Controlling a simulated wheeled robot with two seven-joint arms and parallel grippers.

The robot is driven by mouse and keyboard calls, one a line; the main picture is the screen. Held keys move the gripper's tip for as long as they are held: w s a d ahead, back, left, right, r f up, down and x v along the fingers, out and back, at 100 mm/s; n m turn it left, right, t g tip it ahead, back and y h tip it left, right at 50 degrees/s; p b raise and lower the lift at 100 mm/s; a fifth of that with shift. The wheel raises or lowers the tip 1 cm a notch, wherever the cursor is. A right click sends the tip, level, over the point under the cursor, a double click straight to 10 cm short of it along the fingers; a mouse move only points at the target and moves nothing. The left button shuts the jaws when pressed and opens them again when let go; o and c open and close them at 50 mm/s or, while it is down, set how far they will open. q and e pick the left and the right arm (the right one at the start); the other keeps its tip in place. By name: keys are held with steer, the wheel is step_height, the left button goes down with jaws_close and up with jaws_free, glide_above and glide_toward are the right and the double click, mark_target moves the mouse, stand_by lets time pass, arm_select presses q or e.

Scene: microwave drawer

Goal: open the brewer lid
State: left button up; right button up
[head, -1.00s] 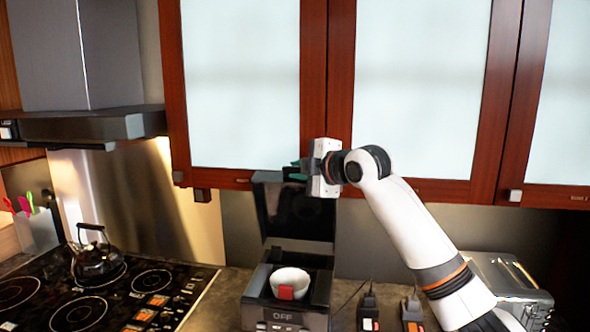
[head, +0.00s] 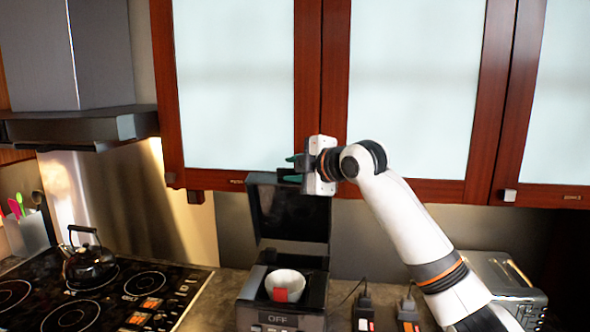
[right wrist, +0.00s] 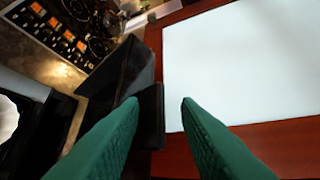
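The brewer (head: 282,305) stands on the counter with a white cup (head: 287,283) inside it. Its dark lid (head: 290,212) is raised, close to upright, below the wall cabinets. My right gripper (head: 291,165) is at the top edge of the lid. In the right wrist view, its two green fingers (right wrist: 160,103) are apart. A dark edge of the lid (right wrist: 118,72) shows between them, nearer the left finger; I cannot tell whether they touch. The cup shows in part at the left of that view. My left gripper is not in view.
Wooden cabinets with frosted doors (head: 415,85) are close behind my right gripper. A stove (head: 95,300) with a kettle (head: 88,262) is at the left. A toaster (head: 505,280) stands at the right. Two small dark items (head: 364,308) stand right of the brewer.

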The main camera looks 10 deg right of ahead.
steer(key=b+v, duration=0.6)
steer(key=v, duration=0.5)
steer(key=shift+s+d, duration=0.2)
steer(key=shift+s, duration=0.1)
steer(key=shift+r, duration=0.15)
